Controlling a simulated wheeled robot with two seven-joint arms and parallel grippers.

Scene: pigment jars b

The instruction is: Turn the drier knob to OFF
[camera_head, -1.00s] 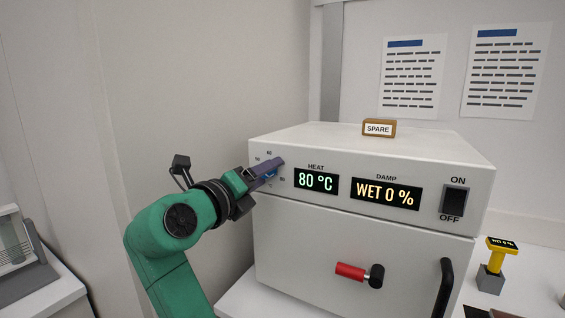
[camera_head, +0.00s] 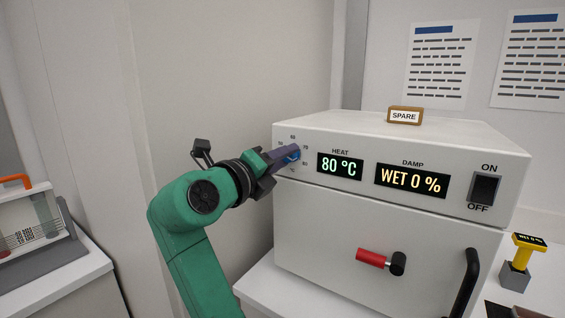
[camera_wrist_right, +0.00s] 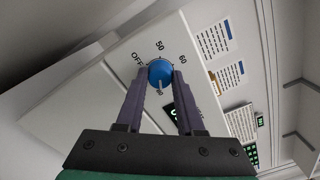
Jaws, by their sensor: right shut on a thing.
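The drier (camera_head: 390,225) is a white box with a front panel. Its blue knob (camera_wrist_right: 160,72) shows between the finger ends of my right gripper (camera_wrist_right: 160,78) in the right wrist view. The knob's pale pointer line points down toward the 80 mark, away from OFF on the left of the dial. In the head view my right gripper (camera_head: 285,158) reaches the panel's left end and mostly covers the knob (camera_head: 294,154). My right gripper is shut on the knob. The heat display (camera_head: 340,166) reads 80 °C. My left gripper is not in view.
The damp display (camera_head: 412,181) reads WET 0 %. An ON/OFF rocker switch (camera_head: 485,188) sits at the panel's right. A red handle (camera_head: 372,258) and a black handle (camera_head: 467,283) stick out below. A SPARE sign (camera_head: 405,116) stands on top. A yellow stamp-like thing (camera_head: 523,250) stands right.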

